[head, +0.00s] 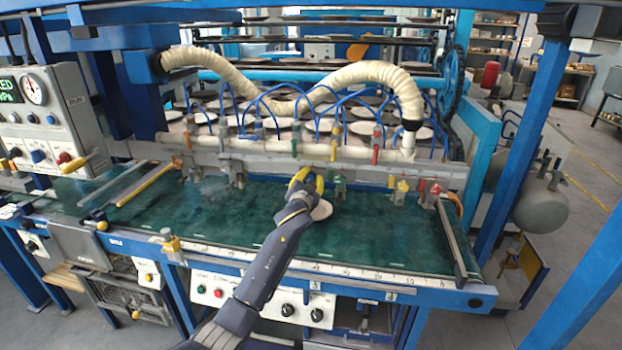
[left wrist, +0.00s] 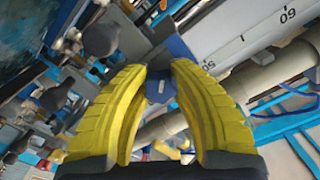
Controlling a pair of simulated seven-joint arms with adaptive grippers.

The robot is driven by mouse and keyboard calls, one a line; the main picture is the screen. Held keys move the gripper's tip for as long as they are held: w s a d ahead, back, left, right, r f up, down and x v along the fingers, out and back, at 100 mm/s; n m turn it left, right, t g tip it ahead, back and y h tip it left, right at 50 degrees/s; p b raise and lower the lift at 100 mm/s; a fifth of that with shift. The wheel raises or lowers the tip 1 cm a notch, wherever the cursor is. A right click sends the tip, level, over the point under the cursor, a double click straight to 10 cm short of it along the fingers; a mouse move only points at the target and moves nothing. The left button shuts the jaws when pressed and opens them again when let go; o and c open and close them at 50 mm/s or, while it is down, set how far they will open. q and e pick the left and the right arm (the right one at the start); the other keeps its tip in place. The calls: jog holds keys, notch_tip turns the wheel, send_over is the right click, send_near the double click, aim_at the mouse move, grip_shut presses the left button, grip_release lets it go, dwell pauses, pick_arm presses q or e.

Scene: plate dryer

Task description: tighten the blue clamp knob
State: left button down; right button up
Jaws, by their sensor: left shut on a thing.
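My left gripper (head: 306,178) reaches in from the bottom of the head view to the grey rail (head: 255,160) above the green bed. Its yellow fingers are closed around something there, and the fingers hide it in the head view. In the left wrist view, the two curved fingers (left wrist: 160,72) close from both sides on the blue clamp knob (left wrist: 159,88), and only part of the knob shows between them. How tight the knob is cannot be told. My right gripper is not in view.
Other clamps line the rail, with a yellow knob (head: 402,185) and a red knob (head: 436,189) at the right. A cream hose (head: 370,72) arches above. The green bed (head: 380,235) has free room.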

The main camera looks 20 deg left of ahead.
pick_arm(q)
jog(key=m, duration=0.4)
jog(key=shift+a+f+m, duration=0.25)
jog(key=shift+f+m, duration=0.05)
jog(key=shift+m, duration=1.9)
jog(key=shift+a, duration=0.1)
jog(key=c, duration=1.3)
grip_release()
jog(key=shift+r, duration=0.1)
jog(key=shift+o, duration=1.3)
jog(key=shift+r, duration=0.15)
jog(key=shift+s, duration=0.1)
jog(key=s+d, duration=0.1)
jog(key=s, duration=1)
jog(key=shift+s+d, duration=0.15)
jog(key=shift+s, duration=0.25)
